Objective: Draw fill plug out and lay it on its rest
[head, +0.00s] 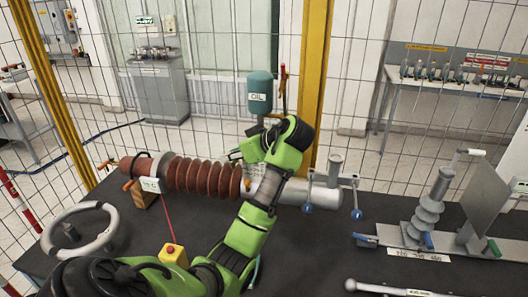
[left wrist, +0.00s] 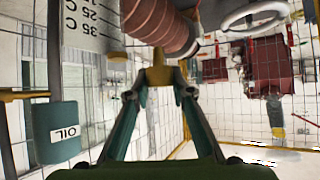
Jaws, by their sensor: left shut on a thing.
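My left gripper (head: 240,154) is above and behind the ribbed brown bushing (head: 205,178) in the head view, and its fingertips are hard to make out there. In the left wrist view my left gripper (left wrist: 160,88) is shut on a small brass-yellow plug (left wrist: 158,73). The picture there is upside down, with the bushing (left wrist: 160,22) at the top edge. I cannot tell whether the plug touches the bushing. The arm hides part of the bushing's right half. I cannot make out the plug's rest. My right gripper is not in view.
A green OIL container (head: 260,92) stands behind the bushing. A grey ribbed insulator (head: 430,208) on a plate and a metal bar (head: 390,288) lie right. Dark tabletop (head: 325,245) between is clear.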

